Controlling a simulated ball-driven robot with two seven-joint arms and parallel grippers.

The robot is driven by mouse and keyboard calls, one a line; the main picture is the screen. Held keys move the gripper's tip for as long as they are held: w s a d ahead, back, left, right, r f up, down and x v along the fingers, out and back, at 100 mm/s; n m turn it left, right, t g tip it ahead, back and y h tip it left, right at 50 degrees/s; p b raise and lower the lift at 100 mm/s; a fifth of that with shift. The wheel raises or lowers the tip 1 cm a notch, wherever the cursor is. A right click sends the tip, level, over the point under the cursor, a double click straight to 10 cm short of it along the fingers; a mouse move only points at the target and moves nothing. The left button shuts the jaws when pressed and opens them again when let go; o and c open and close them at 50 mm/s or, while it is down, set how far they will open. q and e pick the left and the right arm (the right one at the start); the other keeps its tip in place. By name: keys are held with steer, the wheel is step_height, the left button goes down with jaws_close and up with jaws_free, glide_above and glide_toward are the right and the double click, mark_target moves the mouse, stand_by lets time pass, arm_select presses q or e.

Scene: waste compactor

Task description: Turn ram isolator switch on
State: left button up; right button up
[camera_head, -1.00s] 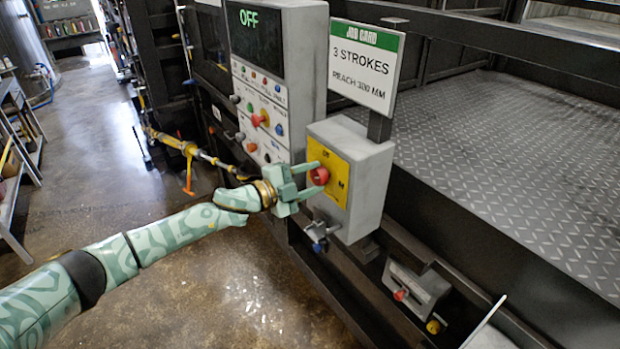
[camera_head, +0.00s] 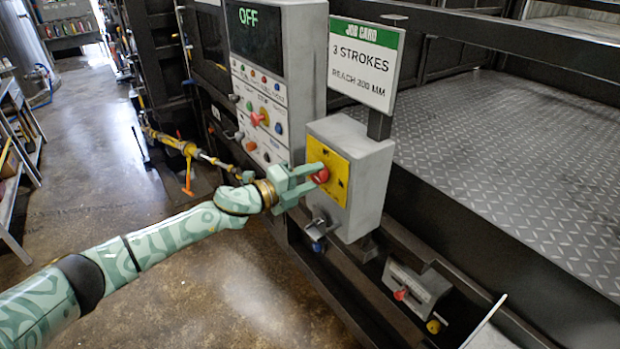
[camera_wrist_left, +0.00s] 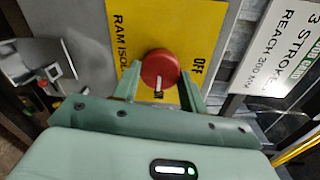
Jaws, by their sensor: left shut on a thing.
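The ram isolator is a red round knob (camera_head: 321,175) on a yellow plate (camera_head: 341,176) on the front of a grey box (camera_head: 367,205). My left gripper (camera_head: 310,179) is shut on the knob, one finger on each side. In the left wrist view the red knob (camera_wrist_left: 160,69) sits between the green fingers, with a pale mark on its lower part. The yellow plate (camera_wrist_left: 190,28) there reads "OFF" to the right of the knob and "RAM ISOL..." to the left. My right gripper is not in view.
A panel (camera_head: 257,118) with several knobs and a display (camera_head: 255,35) reading "OFF" stands to the left. A job card (camera_head: 363,65) rises behind the box. A padlock-like part (camera_head: 318,232) sits below it.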

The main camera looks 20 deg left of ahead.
arm_select(q)
steer(key=shift+f, duration=0.1)
steer(key=o, duration=1)
steer(key=shift+c, duration=0.2)
steer(key=b+v, duration=0.4)
steer(key=v, duration=1.2)
steer(key=shift+s+r+b, duration=0.15)
steer(key=shift+r+b, duration=0.05)
steer(key=shift+b, duration=0.15)
steer(key=shift+a, duration=0.1)
